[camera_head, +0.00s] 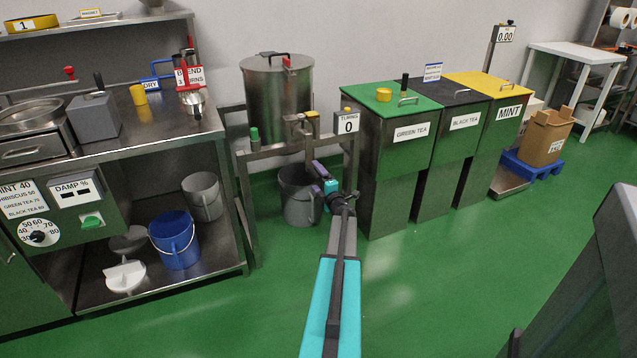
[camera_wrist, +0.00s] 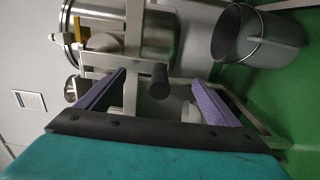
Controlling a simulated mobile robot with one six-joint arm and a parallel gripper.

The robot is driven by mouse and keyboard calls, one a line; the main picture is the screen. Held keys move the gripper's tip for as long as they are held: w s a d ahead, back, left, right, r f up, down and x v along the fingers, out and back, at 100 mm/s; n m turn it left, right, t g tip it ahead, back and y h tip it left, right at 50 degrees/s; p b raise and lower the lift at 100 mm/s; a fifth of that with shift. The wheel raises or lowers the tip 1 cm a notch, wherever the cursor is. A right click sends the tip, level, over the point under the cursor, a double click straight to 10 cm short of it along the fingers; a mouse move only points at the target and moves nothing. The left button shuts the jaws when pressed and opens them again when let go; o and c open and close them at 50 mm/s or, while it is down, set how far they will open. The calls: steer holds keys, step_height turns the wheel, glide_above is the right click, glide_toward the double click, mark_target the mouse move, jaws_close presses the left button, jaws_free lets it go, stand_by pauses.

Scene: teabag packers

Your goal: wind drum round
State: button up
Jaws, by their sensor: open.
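The steel drum (camera_head: 277,95) stands upright in a grey metal frame, with a red clip and dark handle on its lid. The turns counter (camera_head: 347,123) on the frame reads 0. In the wrist view the drum (camera_wrist: 150,35) lies sideways because that view is turned. A dark cylindrical grip (camera_wrist: 160,80) sticks out in front of the frame, in line with the gap between my fingers. My gripper (camera_head: 324,178) is open in front of the frame, its purple fingers apart. It also shows in the wrist view (camera_wrist: 160,90); I cannot tell whether it touches the grip.
A grey bucket (camera_head: 300,195) stands under the drum, close to my gripper. A steel bench (camera_head: 150,130) is at the left, with a blue bucket (camera_head: 175,240) on its lower shelf. The green tea bin (camera_head: 400,130) stands close at the right. The green floor in front is clear.

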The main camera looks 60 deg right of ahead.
steer(key=shift+x, duration=1.45)
jaws_close()
